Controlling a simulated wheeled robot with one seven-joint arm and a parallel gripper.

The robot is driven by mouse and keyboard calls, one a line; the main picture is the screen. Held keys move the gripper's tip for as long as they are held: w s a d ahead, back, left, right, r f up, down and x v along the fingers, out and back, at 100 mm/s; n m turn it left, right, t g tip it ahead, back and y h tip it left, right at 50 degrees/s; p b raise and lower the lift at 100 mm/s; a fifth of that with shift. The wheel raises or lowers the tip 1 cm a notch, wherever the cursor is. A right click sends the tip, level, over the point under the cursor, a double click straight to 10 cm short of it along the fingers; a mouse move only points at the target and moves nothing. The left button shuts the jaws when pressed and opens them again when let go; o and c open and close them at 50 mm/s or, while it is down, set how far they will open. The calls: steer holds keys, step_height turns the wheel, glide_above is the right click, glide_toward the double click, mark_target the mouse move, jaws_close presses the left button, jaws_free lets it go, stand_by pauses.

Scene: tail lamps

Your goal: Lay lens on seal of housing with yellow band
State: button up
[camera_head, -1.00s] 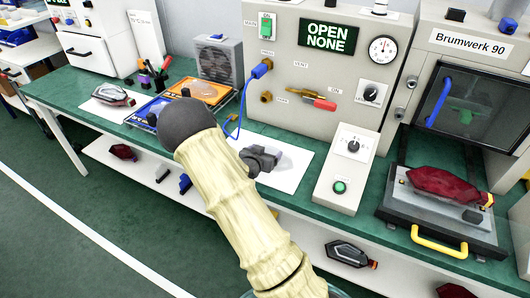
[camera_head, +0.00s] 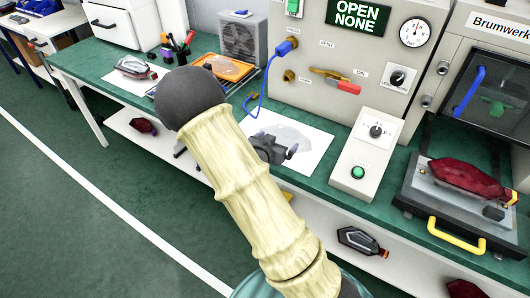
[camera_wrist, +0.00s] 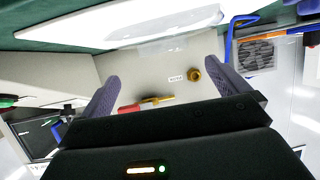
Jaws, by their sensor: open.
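My gripper (camera_head: 277,146) is open and empty above the left part of a white sheet on the green bench. Its two fingers are spread apart in the wrist view (camera_wrist: 168,88). A pale, see-through shape that looks like a clear lens (camera_head: 304,136) lies on the sheet beyond the gripper, partly hidden by it. A red lens-shaped part (camera_head: 468,175) lies on the grey tray at right, with a small yellow patch at its right end. A dark housing (camera_head: 136,68) lies on another white sheet at far left; I cannot make out a yellow band on it.
A control box (camera_head: 362,160) with a green button stands right of the sheet. The tray has a yellow handle (camera_head: 456,236) at the bench front. A panel with a blue hose (camera_head: 262,90) stands behind. Another housing (camera_head: 358,241) and red parts lie on the lower shelf.

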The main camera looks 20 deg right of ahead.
steer(key=v, duration=0.9)
steer(key=shift+s+a, duration=0.15)
steer(key=shift+a, duration=0.05)
steer(key=s+a+n+g+y, duration=0.35)
steer(key=a+y, duration=0.25)
steer(key=y, duration=0.2)
steer(key=s+r+n+g+y, duration=0.1)
steer(key=s+r+n, duration=0.1)
steer(key=s, duration=0.3)
steer(key=s+d+r+n+g, duration=0.1)
steer(key=s+n+g, duration=0.1)
steer(key=s+n, duration=0.2)
steer(key=shift+s+r+y, duration=0.35)
steer(key=shift+s+y, duration=0.05)
steer(key=shift+s, duration=0.35)
steer(key=shift+d+p, duration=0.1)
steer(key=shift+p, duration=0.2)
